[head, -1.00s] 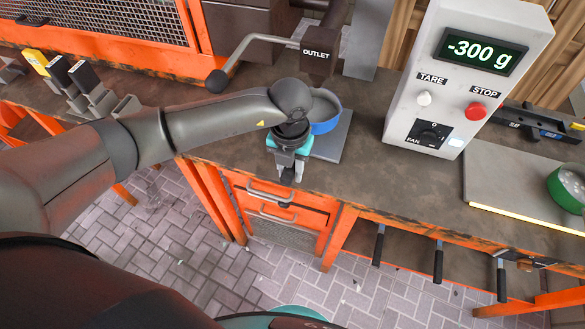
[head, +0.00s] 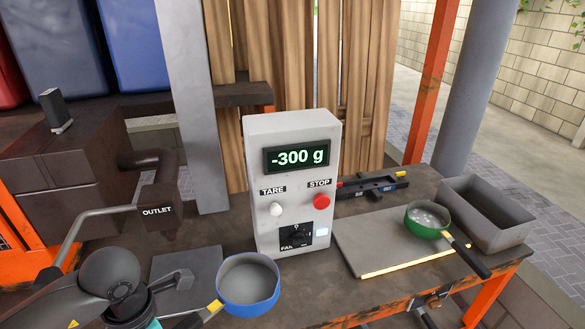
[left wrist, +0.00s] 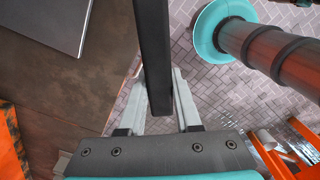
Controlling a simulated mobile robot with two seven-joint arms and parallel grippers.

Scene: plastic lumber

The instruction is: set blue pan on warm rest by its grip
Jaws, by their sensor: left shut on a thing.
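The blue pan (head: 262,291) is at the lower middle of the head view, in front of the white control box. It looks empty, and its grip points down-left with a yellow piece by the rim. My left gripper (left wrist: 160,95) is shut on the dark grip (left wrist: 154,40), as the left wrist view shows. Its fingertips are out of the head view. The pan appears held above the bench's front part. The likely warm rest, a grey plate with a glowing yellow front edge (head: 372,240), lies to the right. My right gripper is not in view.
A green pan (head: 425,232) with pale contents sits on the right part of the lit plate, its handle pointing front-right. A grey bin (head: 500,236) stands beyond. The control box (head: 255,150) reads -300 g. A bare grey plate (head: 196,264) and the outlet arm (head: 160,200) are left.

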